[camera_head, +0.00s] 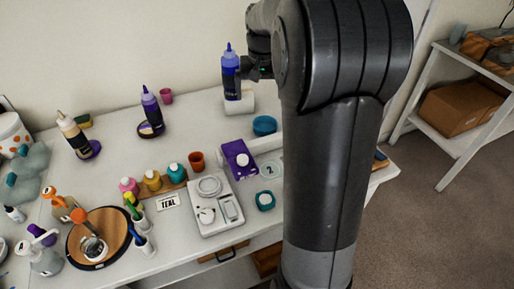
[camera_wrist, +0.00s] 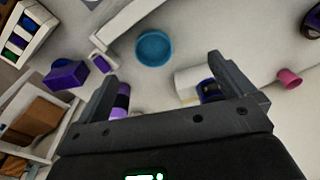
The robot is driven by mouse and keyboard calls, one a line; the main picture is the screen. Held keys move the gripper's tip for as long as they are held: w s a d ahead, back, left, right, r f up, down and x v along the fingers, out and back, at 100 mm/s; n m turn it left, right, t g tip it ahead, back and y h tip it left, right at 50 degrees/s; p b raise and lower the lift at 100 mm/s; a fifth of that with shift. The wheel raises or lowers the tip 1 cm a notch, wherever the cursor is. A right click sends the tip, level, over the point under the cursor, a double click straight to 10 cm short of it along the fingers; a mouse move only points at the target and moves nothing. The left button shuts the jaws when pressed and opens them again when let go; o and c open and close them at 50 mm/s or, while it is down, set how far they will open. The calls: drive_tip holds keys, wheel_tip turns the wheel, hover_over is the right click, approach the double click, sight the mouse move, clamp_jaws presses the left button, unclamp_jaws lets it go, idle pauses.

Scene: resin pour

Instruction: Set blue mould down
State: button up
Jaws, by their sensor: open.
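In the head view my gripper (camera_head: 258,70) is up at the back of the table, beside a blue bottle (camera_head: 231,78), and partly hidden by my arm. Whether it touches that bottle cannot be told.
A purple box (camera_head: 239,159), a scale (camera_head: 215,205) and a teal pot (camera_head: 265,201) stand nearer the front. A pink cup (camera_head: 166,96) is at the back left. Clear tabletop lies around the back middle.

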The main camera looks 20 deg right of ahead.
drive_tip(key=s+a+r+n+t, duration=0.1)
drive_tip(key=s+a+r, duration=0.25)
drive_tip(key=s, duration=0.25)
drive_tip(key=s+a+r+n+t, duration=0.1)
drive_tip(key=s+a+r, duration=0.1)
drive_tip(key=s+a, duration=0.35)
drive_tip(key=s+a+f+n+t, duration=0.1)
drive_tip(key=s, duration=0.6)
drive_tip(key=s+a+f+t, duration=0.1)
drive_tip(key=s+a, duration=0.1)
drive_tip(key=s, duration=0.6)
drive_tip(key=shift+a+f+n+t, duration=0.3)
drive_tip(key=shift+n, duration=0.1)
